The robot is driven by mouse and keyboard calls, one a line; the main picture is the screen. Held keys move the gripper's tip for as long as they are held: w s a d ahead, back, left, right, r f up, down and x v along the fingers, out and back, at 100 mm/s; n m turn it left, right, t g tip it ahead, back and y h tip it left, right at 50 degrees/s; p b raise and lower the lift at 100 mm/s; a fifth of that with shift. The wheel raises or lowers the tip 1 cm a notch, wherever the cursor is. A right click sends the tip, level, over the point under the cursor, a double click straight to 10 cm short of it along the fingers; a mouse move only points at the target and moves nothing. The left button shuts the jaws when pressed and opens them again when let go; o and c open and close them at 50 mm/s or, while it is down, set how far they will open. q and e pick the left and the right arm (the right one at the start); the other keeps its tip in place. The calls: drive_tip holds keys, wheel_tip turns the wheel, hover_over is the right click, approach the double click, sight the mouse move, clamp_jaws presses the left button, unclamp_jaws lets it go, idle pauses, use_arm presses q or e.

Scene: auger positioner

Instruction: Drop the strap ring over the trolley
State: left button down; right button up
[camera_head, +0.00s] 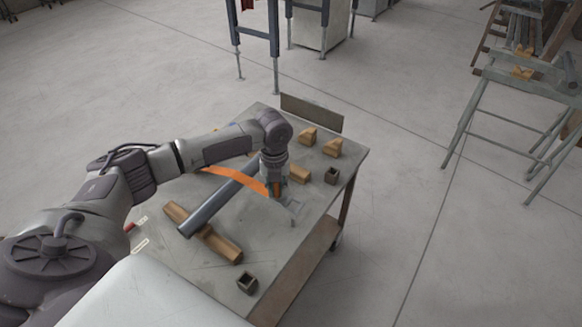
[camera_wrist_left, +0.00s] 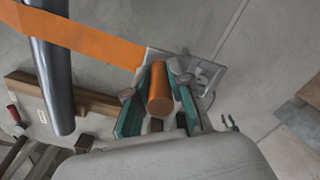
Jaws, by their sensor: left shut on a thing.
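My left gripper (camera_head: 277,188) points down over the workbench. In the left wrist view its green-padded fingers (camera_wrist_left: 158,105) are shut on an orange cylindrical grip (camera_wrist_left: 160,92), which I take as part of the strap ring. An orange strap (camera_head: 235,178) runs from the gripper over the grey pipe; it also shows in the left wrist view (camera_wrist_left: 85,38). A pale metal plate with small fittings (camera_head: 294,207) sits right by the fingertips, also in the wrist view (camera_wrist_left: 208,76). I cannot tell whether this is the trolley or touches the gripper. No closed ring loop is visible.
The grey pipe (camera_head: 215,203) lies slanted across a wooden beam (camera_head: 220,243) on the workbench (camera_head: 285,250). Wooden blocks (camera_head: 307,136) and small dark square sockets (camera_head: 332,175) stand around it. A stand (camera_head: 520,90) is on the floor at right.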

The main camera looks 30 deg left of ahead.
sight(277, 199)
use_arm(q)
drive_tip(key=shift+w+a+r, duration=0.15)
drive_tip(key=shift+w+r, duration=0.05)
drive_tip(key=shift+w, duration=0.05)
drive_tip(key=shift+s+r, duration=0.2)
drive_tip(key=shift+s, duration=0.05)
drive_tip(key=shift+w+f, duration=0.1)
drive_tip(key=shift+f, duration=0.6)
drive_tip(key=shift+f+b, duration=1.15)
drive_tip(key=shift+f, duration=1.1)
use_arm(e)
drive_tip(key=s+f, duration=0.2)
drive_tip(key=s, duration=0.1)
drive_tip(key=shift+d+f, duration=0.1)
drive_tip(key=shift+f, duration=0.1)
drive_tip(key=shift+r, duration=0.25)
use_arm(q)
drive_tip(key=shift+p, duration=0.85)
use_arm(e)
drive_tip(key=shift+r, duration=0.65)
